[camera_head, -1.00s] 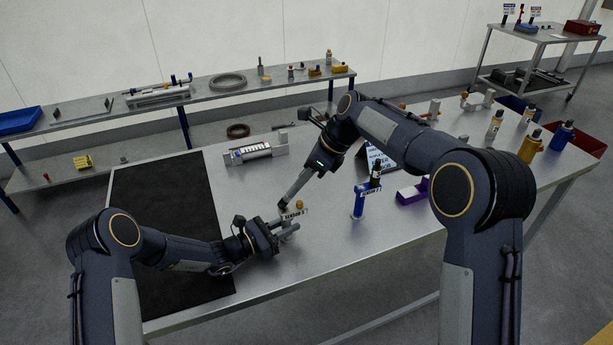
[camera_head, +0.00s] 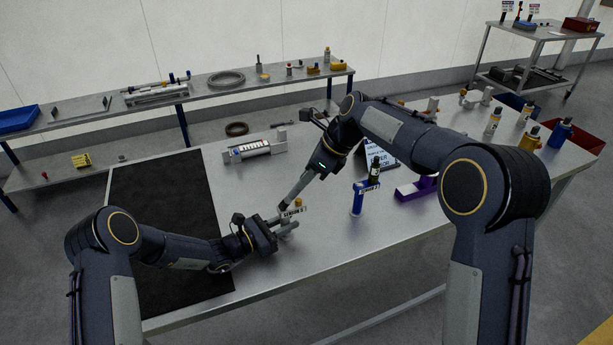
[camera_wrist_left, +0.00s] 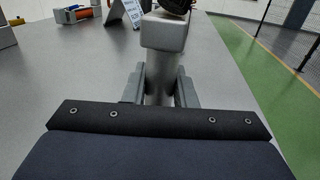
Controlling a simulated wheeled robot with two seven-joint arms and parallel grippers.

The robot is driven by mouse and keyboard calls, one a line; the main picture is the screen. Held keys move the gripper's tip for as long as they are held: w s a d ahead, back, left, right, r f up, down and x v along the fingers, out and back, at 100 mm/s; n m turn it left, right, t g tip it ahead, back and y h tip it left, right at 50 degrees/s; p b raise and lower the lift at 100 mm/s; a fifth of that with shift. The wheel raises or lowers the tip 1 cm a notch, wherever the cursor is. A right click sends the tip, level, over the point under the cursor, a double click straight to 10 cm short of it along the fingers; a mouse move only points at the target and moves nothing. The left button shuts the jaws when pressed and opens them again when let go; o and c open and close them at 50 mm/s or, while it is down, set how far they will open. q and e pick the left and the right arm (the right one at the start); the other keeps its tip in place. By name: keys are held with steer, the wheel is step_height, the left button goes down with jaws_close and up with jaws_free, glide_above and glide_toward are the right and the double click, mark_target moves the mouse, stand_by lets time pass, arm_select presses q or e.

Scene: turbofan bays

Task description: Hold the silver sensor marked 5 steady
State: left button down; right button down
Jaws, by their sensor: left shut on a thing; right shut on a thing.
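The silver sensor marked 5 (camera_head: 293,211) stands upright on the grey bench, its label facing me and an orange tip on top. In the left wrist view its silver post and square block (camera_wrist_left: 164,33) show between my fingers. My left gripper (camera_head: 283,228) is shut on the post from the lower left; its fingers also show in the left wrist view (camera_wrist_left: 158,85). My right gripper (camera_head: 308,180) is shut at the upper right.
A blue sensor (camera_head: 361,199) with a dark top stands to the right, near a purple holder (camera_head: 417,189) and a sign (camera_head: 382,155). A silver cylinder unit (camera_head: 254,150) lies behind. A black mat (camera_head: 170,205) covers the left bench. The front bench centre is clear.

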steer(key=shift+w+d, duration=0.25)
steer(key=shift+w, duration=0.2)
steer(key=shift+a, duration=0.15)
steer(key=shift+s+a, duration=0.25)
steer(key=shift+a, duration=0.45)
steer(key=shift+w+d, duration=0.3)
steer(key=shift+w, duration=0.2)
steer(key=shift+s, duration=0.1)
